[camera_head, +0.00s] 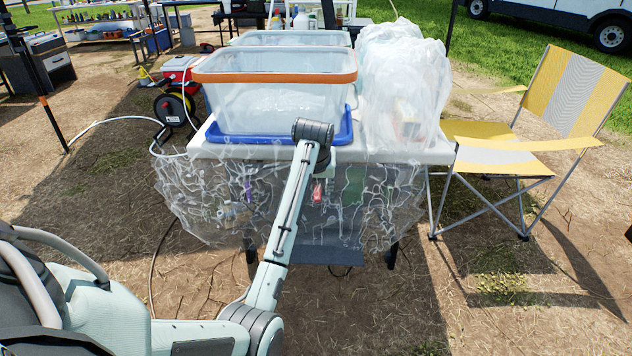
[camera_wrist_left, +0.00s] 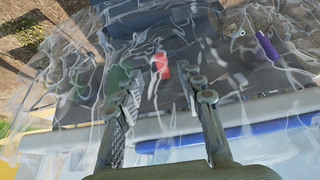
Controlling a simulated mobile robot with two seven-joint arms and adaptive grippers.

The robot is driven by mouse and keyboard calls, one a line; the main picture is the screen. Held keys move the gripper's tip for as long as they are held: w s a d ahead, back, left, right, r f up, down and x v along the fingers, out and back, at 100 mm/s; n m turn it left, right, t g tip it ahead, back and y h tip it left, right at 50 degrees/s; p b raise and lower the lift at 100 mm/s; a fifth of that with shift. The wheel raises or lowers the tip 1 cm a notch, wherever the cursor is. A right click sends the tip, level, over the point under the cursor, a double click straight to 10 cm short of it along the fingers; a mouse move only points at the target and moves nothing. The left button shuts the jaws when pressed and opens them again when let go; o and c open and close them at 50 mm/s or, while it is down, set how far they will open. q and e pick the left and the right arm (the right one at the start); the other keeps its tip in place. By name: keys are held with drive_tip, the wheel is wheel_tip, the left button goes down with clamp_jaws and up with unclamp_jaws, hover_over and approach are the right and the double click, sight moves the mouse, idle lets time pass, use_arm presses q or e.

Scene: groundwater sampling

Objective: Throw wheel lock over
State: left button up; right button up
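No thing can be surely told as the wheel lock. A small red item (camera_head: 317,192) shows at or behind the clear plastic sheet (camera_head: 215,195) hanging at the table's front. A small red item also shows in the left wrist view (camera_wrist_left: 159,65), just past the fingertips. My left gripper (camera_wrist_left: 165,88) is open there, its two fingers apart with nothing visibly held. Clear sheeting overlaps the area around the fingers, so I cannot tell whether they touch anything. In the head view my left arm reaches up to the table front, and the fingers are hard to make out. My right gripper is not in view.
A clear bin with an orange rim (camera_head: 275,77) stands in a blue tray (camera_head: 228,139) on the table (camera_head: 385,154). A plastic bag (camera_head: 398,85) lies right of it. A yellow folding chair (camera_head: 535,140) stands right; a cable reel (camera_head: 173,108) is left.

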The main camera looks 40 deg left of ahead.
use_arm(q)
drive_tip(key=shift+v, duration=1.65)
drive_tip(key=s+d+f+m, duration=0.15)
drive_tip(key=s+f, duration=0.25)
drive_tip(key=f, duration=0.4)
drive_tip(key=s+d+f+m+g, duration=0.15)
drive_tip(key=s+f, duration=0.25)
drive_tip(key=f, duration=0.5)
drive_tip(key=s+d+f+m, duration=0.15)
drive_tip(key=s+f, duration=0.25)
drive_tip(key=f, duration=0.4)
drive_tip(key=s+d+f+m+h, duration=0.1)
drive_tip(key=s+d+f+m, duration=0.1)
drive_tip(key=s+f, duration=0.6)
drive_tip(key=s+d+f+m+g, duration=0.1)
drive_tip(key=s+d+f, duration=0.3)
drive_tip(key=s+f, duration=0.4)
drive_tip(key=s, duration=0.5)
drive_tip(key=shift+s+m+h, duration=0.35)
drive_tip(key=shift+h, duration=0.05)
